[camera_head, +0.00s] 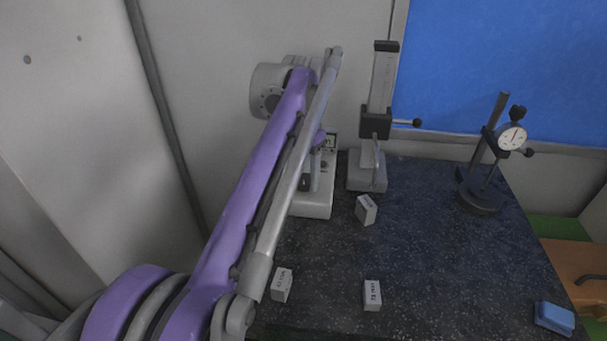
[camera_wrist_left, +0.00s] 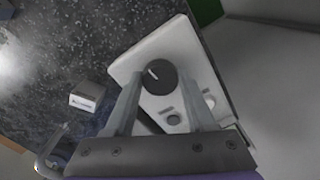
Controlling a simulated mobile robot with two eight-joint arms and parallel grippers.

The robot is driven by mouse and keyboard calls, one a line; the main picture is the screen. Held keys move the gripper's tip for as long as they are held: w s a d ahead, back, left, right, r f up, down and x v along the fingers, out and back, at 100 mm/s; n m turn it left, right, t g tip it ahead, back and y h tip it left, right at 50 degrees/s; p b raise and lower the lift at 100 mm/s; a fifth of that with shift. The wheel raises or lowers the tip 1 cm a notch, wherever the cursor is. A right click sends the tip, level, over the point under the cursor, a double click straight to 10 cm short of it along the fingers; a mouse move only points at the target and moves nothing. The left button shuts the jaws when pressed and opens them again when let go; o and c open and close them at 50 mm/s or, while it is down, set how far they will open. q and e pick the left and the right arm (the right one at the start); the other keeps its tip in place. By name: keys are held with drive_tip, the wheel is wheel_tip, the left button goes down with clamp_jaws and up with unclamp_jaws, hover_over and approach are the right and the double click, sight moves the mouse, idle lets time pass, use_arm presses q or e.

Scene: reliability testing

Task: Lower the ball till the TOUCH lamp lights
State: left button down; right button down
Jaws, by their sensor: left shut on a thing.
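A tester with a pale base (camera_head: 312,204) stands at the back left of the dark stone table, partly behind my left arm. The knob sits above the tester's white base (camera_wrist_left: 130,63). A small greenish display (camera_head: 331,141) shows beside my arm. I cannot make out the ball. My right gripper is not in view.
A tall upright stand (camera_head: 380,120) is close right of the tester. A dial gauge on a stand (camera_head: 511,137) is at the back right. Small labelled blocks (camera_head: 366,209), (camera_head: 282,284), (camera_head: 373,295) and a blue item (camera_head: 555,318) lie on the table (camera_head: 450,265). The middle right is clear.

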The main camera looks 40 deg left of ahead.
use_arm(q)
drive_tip(key=shift+n, duration=0.3)
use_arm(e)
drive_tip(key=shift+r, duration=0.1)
use_arm(q)
drive_tip(key=n, duration=0.3)
drive_tip(key=shift+n+p, duration=0.3)
drive_tip(key=shift+p, duration=0.1)
drive_tip(key=n, duration=0.5)
drive_tip(key=shift+d+p, duration=0.1)
drive_tip(key=shift+p, duration=0.2)
drive_tip(key=n, duration=0.5)
drive_tip(key=shift+w+n, duration=0.1)
drive_tip(key=shift+n, duration=0.3)
drive_tip(key=n, duration=0.4)
drive_tip(key=shift+w+n+p, duration=0.1)
drive_tip(key=shift+n+p, duration=0.2)
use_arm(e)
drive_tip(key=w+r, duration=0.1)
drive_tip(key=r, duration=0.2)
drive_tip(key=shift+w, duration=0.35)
use_arm(q)
drive_tip(key=shift+c, duration=1.2)
unclamp_jaws()
drive_tip(key=shift+r, duration=0.1)
